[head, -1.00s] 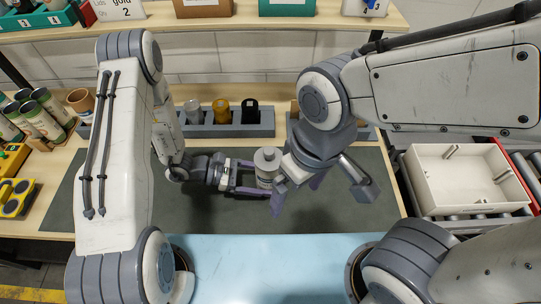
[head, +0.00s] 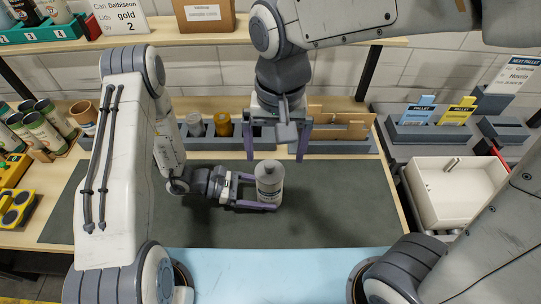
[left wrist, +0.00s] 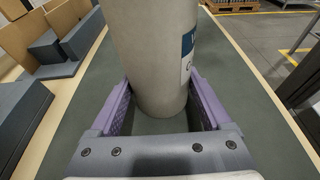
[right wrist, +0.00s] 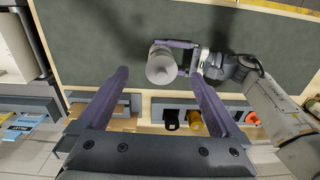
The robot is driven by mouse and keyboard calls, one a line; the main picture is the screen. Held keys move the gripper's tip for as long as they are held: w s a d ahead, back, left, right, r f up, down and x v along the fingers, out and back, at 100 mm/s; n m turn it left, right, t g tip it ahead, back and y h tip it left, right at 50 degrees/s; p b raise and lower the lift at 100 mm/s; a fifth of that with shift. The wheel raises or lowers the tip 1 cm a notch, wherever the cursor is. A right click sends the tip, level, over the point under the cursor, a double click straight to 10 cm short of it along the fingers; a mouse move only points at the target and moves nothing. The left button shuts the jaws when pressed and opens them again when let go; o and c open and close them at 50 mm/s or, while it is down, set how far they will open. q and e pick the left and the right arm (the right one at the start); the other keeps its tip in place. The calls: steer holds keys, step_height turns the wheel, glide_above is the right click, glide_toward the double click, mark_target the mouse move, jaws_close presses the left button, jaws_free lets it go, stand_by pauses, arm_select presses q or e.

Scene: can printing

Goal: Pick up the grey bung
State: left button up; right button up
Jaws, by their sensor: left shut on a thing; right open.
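The grey bung (head: 195,123) stands in a slotted dark rack (head: 262,139) at the back of the table, left of a gold bung (head: 222,123). A black bung (right wrist: 171,119) shows in the right wrist view, where my right finger seems to hide the grey one. My left gripper (head: 256,192) is shut on a grey can (head: 269,172) with a white label, upright over the dark mat. The can fills the left wrist view (left wrist: 155,50). My right gripper (head: 276,158) is open and empty, pointing down, right of the grey bung and behind the can.
Brown panels (head: 340,124) stand in a holder right of the bungs. A white bin (head: 455,185) stands at the right. The mat's right part (head: 340,195) is clear.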

mark_target(270, 163)
steer(key=w+m, duration=0.3)
steer(key=w, duration=0.1)
steer(key=f, duration=0.7)
steer(key=a+f, duration=0.1)
steer(key=f, duration=0.3)
steer(key=shift+w, duration=0.3)
steer(key=c, duration=1.1)
